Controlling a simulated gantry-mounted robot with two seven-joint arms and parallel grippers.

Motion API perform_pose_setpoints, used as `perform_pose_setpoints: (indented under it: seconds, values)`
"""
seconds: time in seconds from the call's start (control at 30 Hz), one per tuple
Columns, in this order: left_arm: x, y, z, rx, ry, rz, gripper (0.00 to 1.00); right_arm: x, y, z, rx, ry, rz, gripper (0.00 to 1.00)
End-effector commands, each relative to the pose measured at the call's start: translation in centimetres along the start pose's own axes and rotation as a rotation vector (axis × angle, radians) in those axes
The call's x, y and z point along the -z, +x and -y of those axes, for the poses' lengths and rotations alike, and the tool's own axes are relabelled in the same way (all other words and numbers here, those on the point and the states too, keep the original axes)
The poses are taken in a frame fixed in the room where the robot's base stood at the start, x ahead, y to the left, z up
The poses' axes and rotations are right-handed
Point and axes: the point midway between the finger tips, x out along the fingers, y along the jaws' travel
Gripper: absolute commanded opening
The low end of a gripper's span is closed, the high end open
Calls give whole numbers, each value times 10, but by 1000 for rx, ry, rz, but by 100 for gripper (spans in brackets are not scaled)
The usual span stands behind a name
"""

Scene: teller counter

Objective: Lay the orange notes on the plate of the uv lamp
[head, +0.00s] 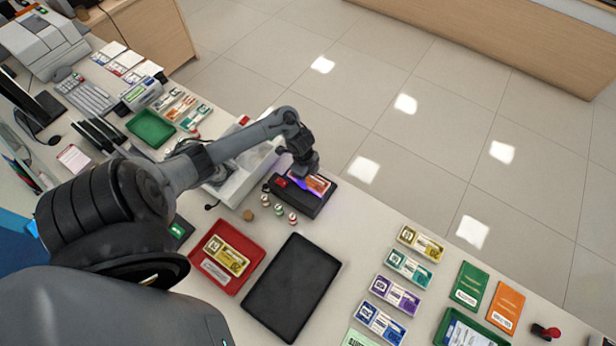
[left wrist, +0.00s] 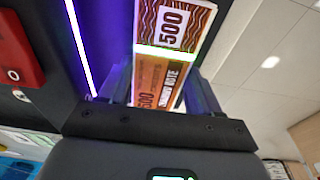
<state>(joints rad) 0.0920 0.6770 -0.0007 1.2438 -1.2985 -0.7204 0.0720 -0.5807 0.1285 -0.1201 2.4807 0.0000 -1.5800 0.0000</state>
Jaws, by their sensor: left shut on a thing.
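The orange notes (head: 319,184) are a flat bundle marked 500 with a pale band. They also show in the left wrist view (left wrist: 160,85) between my fingers. My left gripper (head: 307,172) is shut on them over the black uv lamp (head: 312,207), which glows purple. In the left wrist view a lit purple tube (left wrist: 80,48) runs beside the bundle. The lamp's plate is mostly hidden under the notes and gripper. I cannot tell whether the notes touch it. My right gripper is not in view.
Small ink or stamp bottles (head: 279,209) stand close in front of the lamp. A black mat (head: 291,287) and a red tray (head: 218,268) with a yellow bundle lie nearer. Several note bundles (head: 408,266) lie at the right. A white box (head: 235,185) is left of the lamp.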

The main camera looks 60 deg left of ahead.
Motion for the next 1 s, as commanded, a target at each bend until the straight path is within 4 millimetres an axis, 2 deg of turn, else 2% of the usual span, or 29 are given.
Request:
perform_pose_setpoints:
  seconds: [0.37, 0.4, 0.57, 0.87, 1.0]
  values:
    - [-1, 3, 0, 0, 1, 0, 31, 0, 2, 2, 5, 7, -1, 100]
    - [-1, 4, 0, 0, 1, 0, 65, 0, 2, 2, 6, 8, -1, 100]
    - [-1, 3, 0, 0, 1, 0, 89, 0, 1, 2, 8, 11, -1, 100]
    - [0, 2, 0, 0, 1, 0, 89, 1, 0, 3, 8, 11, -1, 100]
    - [0, -7, 1, 2, 2, 0, 89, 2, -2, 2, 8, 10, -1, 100]
